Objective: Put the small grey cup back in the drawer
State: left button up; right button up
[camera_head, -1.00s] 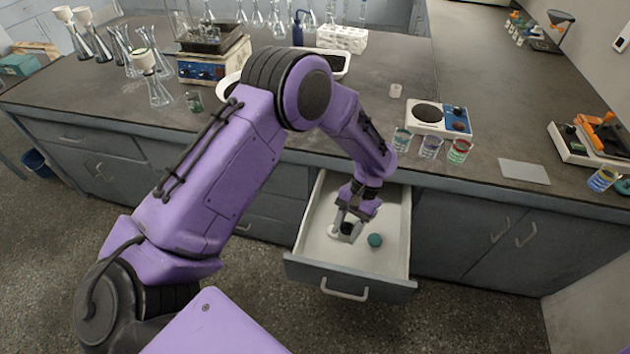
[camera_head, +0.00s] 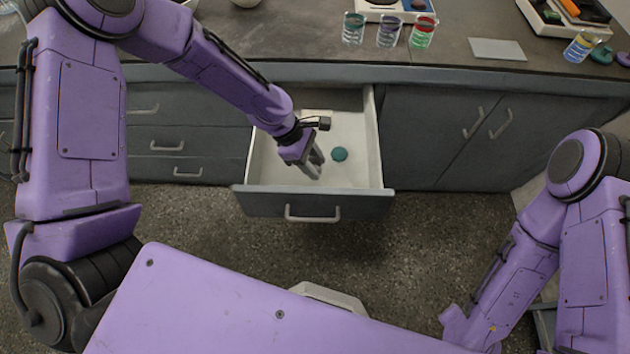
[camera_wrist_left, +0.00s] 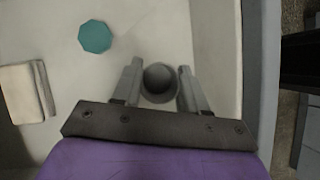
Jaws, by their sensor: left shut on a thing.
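The drawer (camera_head: 376,165) is pulled open below the bench. My left gripper (camera_head: 316,165) reaches down into it, near its front. In the left wrist view my left gripper (camera_wrist_left: 156,88) is shut on the small grey cup (camera_wrist_left: 160,78), which sits between the two fingers with its round opening towards the camera. The cup is hard to make out in the head view, behind the fingers. I cannot tell whether it touches the drawer floor. My right arm shows at the lower right, but its gripper fingers do not.
A teal object (camera_head: 340,154) lies in the drawer beside my left gripper. A pale block (camera_wrist_left: 22,92) lies there too. Beakers, one of them green (camera_head: 422,32), stand along the bench edge above. The drawer's right side has free floor.

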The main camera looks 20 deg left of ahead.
aim_at(314, 182)
pick_arm(q)
notch_tip(314, 182, down, 6)
jog(key=shift+b, duration=0.35)
jog(key=shift+f, duration=0.1)
jog(key=o, duration=1)
jog(key=shift+w+a+r, duration=0.1)
jog(key=shift+a+r, duration=0.05)
jog(key=shift+r, duration=0.2)
jog(key=p+v, duration=0.2)
jog(key=v, duration=0.9)
jog(key=shift+a+r, duration=0.1)
jog(key=shift+r, duration=0.1)
